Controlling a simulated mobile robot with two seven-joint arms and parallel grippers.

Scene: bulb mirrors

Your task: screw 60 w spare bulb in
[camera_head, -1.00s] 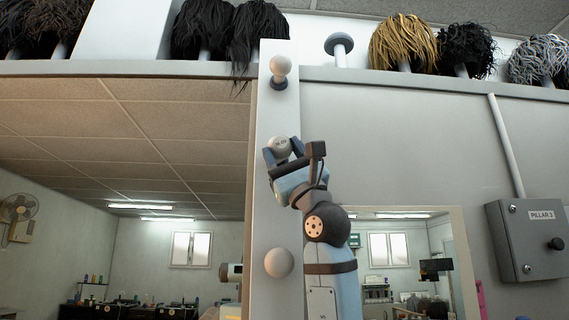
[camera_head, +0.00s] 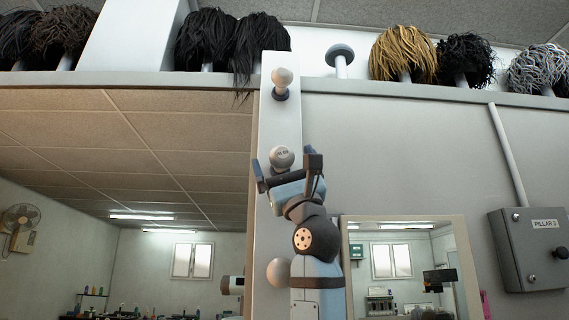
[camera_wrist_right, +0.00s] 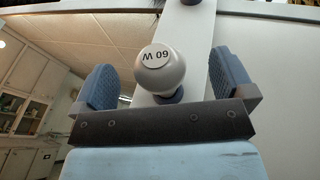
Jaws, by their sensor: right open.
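The round white bulb marked 60 W (camera_wrist_right: 157,68) stands at a dark blue socket (camera_wrist_right: 172,97) on the white strip in the right wrist view. In the head view the bulb (camera_head: 281,155) is at the middle of the strip (camera_head: 280,120). My right gripper (camera_head: 284,166) is open around the bulb. Its two blue fingers (camera_wrist_right: 165,84) stand apart on either side, with a gap to the bulb. Most of the socket is hidden behind the bulb and gripper. My left gripper is not in view.
Another bulb (camera_head: 282,78) sits above on the strip, and one (camera_head: 278,272) below, partly beside my arm. Mirrors flank the strip, the right one framed (camera_head: 346,240). A shelf with wigs (camera_head: 403,52) runs above. A grey box marked PILLAR 3 (camera_head: 530,250) is at right.

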